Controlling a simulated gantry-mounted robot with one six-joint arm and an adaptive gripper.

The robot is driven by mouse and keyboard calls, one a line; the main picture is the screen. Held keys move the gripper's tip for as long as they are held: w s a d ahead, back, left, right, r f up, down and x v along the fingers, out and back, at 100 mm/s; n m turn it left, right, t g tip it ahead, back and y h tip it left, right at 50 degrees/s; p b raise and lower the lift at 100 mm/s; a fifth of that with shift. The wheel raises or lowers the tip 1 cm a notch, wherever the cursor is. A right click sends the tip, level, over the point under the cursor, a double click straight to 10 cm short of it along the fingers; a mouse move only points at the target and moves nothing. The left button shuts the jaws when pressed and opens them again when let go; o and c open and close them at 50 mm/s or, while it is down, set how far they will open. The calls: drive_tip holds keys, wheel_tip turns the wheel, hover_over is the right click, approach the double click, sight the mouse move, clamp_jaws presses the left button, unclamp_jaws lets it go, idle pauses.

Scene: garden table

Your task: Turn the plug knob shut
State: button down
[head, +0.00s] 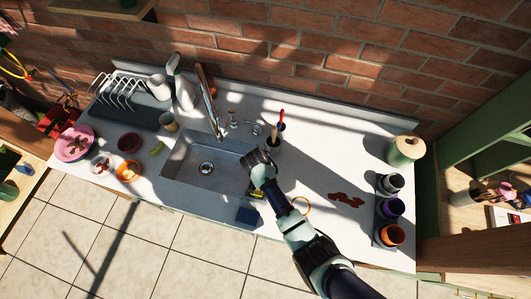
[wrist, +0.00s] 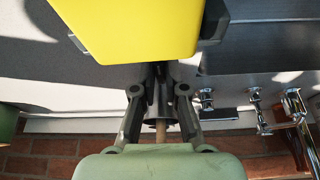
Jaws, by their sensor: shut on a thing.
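My gripper (head: 257,188) is shut on a yellow block with a dark edge (wrist: 135,22), which may be a sponge. In the head view the yellow block (head: 258,194) shows below my gripper, by the sink's right side. The sink (head: 192,177) has a round drain (head: 206,168). Behind it stand a tall tap (head: 213,115) and small chrome fittings (head: 256,129); they also show in the wrist view (wrist: 254,97). I cannot tell which is the plug knob. My gripper is apart from these fittings.
A utensil holder (head: 273,143) with red-handled tools stands right of the fittings. A dark blue block (head: 247,216) lies at the front edge. The counter (head: 330,150) between is mostly clear.

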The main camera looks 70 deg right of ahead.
drive_tip(key=shift+m, duration=0.3)
drive_tip(key=c, duration=1.2)
unclamp_jaws()
drive_tip(key=shift+c, duration=0.2)
drive_tip(key=shift+r, duration=0.1)
drive_tip(key=v, duration=1.1)
drive_tip(key=shift+a+r, duration=0.15)
drive_tip(key=shift+r, duration=0.25)
drive_tip(key=shift+w, duration=0.1)
